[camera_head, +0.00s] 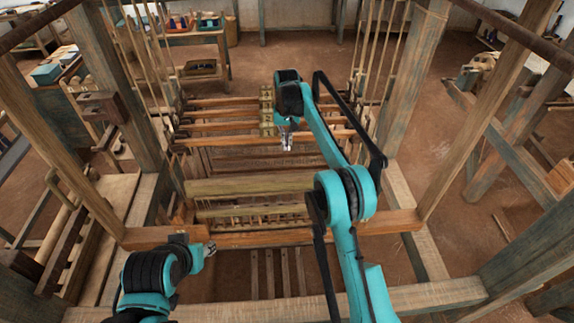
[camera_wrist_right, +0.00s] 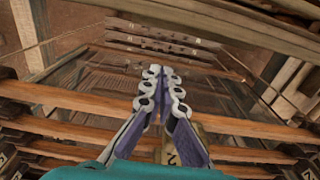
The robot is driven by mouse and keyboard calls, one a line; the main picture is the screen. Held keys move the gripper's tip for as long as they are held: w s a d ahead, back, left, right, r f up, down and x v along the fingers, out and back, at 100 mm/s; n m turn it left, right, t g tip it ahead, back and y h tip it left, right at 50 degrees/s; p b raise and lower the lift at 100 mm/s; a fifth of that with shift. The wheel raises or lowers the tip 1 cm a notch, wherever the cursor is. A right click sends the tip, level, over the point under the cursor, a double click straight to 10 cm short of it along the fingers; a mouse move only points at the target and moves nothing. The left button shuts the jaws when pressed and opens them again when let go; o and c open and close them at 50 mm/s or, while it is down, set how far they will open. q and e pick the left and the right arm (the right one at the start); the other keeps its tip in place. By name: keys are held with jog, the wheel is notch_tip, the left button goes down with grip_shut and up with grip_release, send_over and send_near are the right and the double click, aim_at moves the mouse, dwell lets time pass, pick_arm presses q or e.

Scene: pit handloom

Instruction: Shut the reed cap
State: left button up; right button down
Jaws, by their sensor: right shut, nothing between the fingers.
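The wooden pit loom fills the middle of the head view, with several long brown crossbars (camera_head: 225,126) in its frame. I cannot tell for certain which bar is the reed cap or whether it is open. My right gripper (camera_head: 287,140) hangs over the crossbars, pointing down. In the right wrist view its fingers (camera_wrist_right: 161,75) are together and empty, and brown bars (camera_wrist_right: 225,125) run across below them. Whether it touches a bar is unclear. My left gripper (camera_head: 209,248) shows only as a small tip at lower left, near the loom's front beam; its fingers are too small to read.
A pale thick roller (camera_head: 250,187) lies across the loom in front of my right gripper. Upright posts (camera_head: 410,80) and hanging cords flank the loom. A small table (camera_head: 195,37) stands behind.

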aim_at(272, 183)
notch_tip(272, 183, down, 10)
jog(key=r, duration=0.1)
jog(key=s, duration=0.1)
jog(key=s+p, duration=0.1)
jog(key=s, duration=0.1)
jog(key=shift+s+r, duration=0.3)
jog(key=shift+s, duration=0.05)
jog(key=shift+f, duration=0.1)
jog(key=shift+w, duration=0.1)
jog(key=shift+s+t, duration=0.3)
jog(key=shift+s+r, duration=0.1)
jog(key=shift+r, duration=0.1)
